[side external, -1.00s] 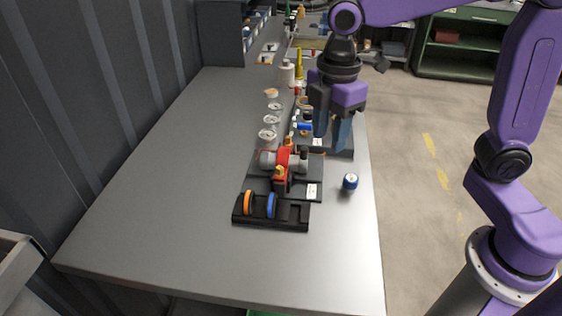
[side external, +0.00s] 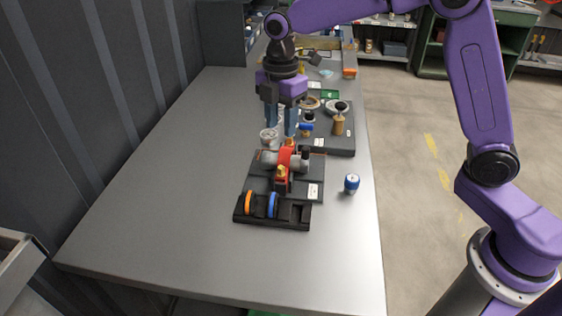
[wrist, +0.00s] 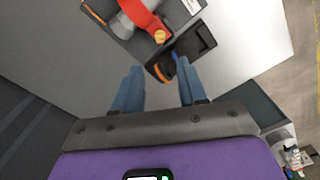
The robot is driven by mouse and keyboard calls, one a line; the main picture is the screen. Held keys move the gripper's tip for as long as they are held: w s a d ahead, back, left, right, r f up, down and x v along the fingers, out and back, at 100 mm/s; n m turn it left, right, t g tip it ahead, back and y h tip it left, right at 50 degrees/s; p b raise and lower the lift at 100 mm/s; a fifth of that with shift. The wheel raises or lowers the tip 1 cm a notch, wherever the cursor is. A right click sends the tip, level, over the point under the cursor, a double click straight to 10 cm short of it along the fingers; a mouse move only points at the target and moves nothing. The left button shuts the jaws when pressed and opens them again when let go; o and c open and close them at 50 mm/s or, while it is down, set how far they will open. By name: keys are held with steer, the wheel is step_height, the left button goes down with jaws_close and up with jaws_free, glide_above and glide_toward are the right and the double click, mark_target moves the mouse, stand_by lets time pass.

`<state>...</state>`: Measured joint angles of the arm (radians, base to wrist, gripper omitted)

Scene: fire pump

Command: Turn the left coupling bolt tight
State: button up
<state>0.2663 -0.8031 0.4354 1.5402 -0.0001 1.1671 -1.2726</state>
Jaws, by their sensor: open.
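The pump assembly sits on a dark base plate (side external: 257,184), with a grey cylindrical body (side external: 270,157) and a red coupling (side external: 282,160). A brass bolt (side external: 282,172) stands at the coupling's near end; it also shows in the wrist view (wrist: 160,37). A second brass-coloured piece (side external: 290,143) shows at the far end; I cannot tell which is the left bolt or how tight either is. My gripper (side external: 281,128) points down, open and empty, behind and above the pump. In the wrist view its fingers (wrist: 158,72) are spread, apart from the coupling.
The table's left and front are clear.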

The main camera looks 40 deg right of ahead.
mark_target(281, 167)
step_height(281, 167, down, 12)
steer(key=shift+r, duration=0.1)
stand_by(0.5)
jaws_close()
